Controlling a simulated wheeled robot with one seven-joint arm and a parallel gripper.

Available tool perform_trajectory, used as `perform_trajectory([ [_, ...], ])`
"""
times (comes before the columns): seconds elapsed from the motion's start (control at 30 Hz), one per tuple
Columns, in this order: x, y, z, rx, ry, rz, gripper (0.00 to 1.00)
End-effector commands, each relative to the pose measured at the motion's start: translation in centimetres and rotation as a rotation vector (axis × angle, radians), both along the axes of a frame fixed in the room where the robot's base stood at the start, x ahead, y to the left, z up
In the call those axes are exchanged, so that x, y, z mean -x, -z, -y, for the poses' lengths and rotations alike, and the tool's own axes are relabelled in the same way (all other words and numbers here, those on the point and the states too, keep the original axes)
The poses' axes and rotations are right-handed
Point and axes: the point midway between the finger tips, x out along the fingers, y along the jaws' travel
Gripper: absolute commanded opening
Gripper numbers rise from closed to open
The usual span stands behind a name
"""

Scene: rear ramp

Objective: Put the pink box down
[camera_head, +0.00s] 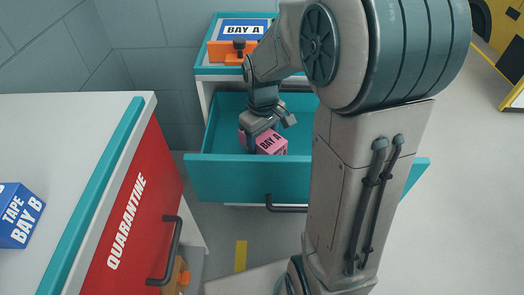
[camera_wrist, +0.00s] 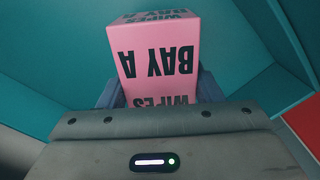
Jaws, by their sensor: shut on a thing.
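The pink box (camera_head: 271,143), printed with BAY A, is in my gripper (camera_head: 264,136), within the open teal drawer (camera_head: 235,178) in the head view. In the wrist view the pink box (camera_wrist: 155,60) also reads WIPES, with its lettering upside down, and fills the space between the jaws. My gripper is shut on it, with a dark finger on each side. Teal drawer walls surround the box in the wrist view. I cannot tell whether the box touches the drawer floor.
A red drawer front (camera_head: 142,205) marked QUARANTINE is at left, below a white top holding a blue TAPE BAY B box (camera_head: 17,215). Open floor lies at right.

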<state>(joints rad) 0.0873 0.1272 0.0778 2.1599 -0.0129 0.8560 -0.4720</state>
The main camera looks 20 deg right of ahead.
Motion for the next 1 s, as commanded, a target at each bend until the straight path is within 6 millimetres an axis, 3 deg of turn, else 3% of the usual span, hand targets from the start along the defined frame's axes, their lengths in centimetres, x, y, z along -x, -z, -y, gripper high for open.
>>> perform_trajectory([
  [0.13,-0.2,1.0,-0.2,0.000,0.000,0.001,0.31],
  [0.33,-0.1,4.0,-0.2,0.000,0.000,-0.001,0.31],
  [0.73,-0.1,4.5,-0.2,0.000,-0.001,0.001,0.31],
  [0.77,-0.1,4.5,-0.2,0.000,-0.001,0.001,0.62],
  [0.83,-0.1,4.4,-0.2,0.000,-0.001,0.001,0.81],
  [1.0,-0.1,4.4,-0.2,0.000,-0.001,0.001,0.81],
])
